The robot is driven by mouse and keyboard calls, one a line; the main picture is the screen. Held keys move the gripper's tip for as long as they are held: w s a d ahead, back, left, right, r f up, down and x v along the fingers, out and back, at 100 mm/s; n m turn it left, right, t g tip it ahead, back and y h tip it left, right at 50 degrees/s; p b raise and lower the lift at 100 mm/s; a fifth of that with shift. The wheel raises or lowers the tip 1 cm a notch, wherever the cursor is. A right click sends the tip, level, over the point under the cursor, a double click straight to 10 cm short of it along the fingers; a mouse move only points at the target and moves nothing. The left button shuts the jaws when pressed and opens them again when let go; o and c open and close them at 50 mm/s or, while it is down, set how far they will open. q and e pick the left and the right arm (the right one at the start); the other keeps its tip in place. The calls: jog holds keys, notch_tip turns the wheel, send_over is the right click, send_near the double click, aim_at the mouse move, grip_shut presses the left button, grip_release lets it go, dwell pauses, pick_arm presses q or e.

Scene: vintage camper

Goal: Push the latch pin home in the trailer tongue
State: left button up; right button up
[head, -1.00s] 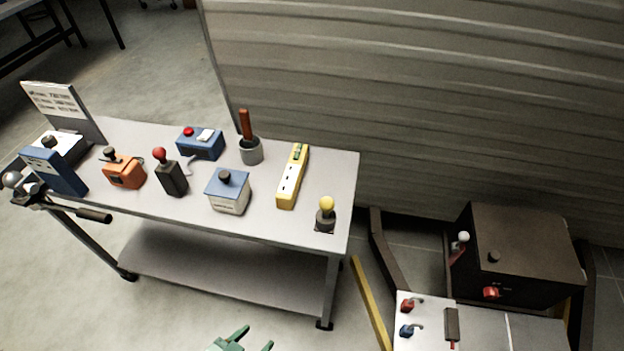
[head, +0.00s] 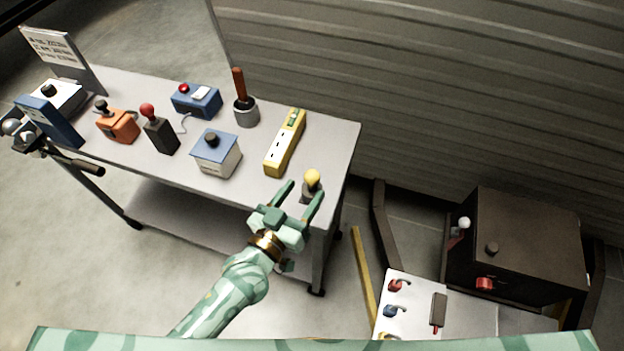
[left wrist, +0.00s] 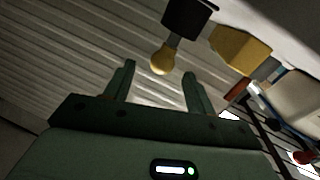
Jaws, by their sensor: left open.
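My left gripper (head: 303,191) is open and empty at the near right corner of the grey table. Its fingers point at a yellow knob (head: 312,178) on a dark base (head: 308,194). In the left wrist view the yellow knob (left wrist: 162,62) shows between the open fingertips, and I cannot tell whether they touch it. At the table's far left end is a metal ball (head: 11,127) with a black-handled lever (head: 85,165). I cannot make out for certain which part is the latch pin or the trailer tongue. My right gripper is out of view.
The grey table (head: 335,147) holds a yellow power strip (head: 284,145), a blue-topped box (head: 216,154), a black red-knobbed lever (head: 161,137) and several other devices. A brown box (head: 530,240) and a white panel (head: 415,290) stand lower right. A corrugated wall rises behind.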

aim_at(308, 183)
pick_arm(q)
jog(key=b+x, duration=0.1)
jog(key=x, duration=0.4)
jog(key=shift+w+f, duration=0.15)
jog(key=shift+w, duration=0.15)
jog(key=shift+c, duration=0.3)
jog(key=c, duration=1)
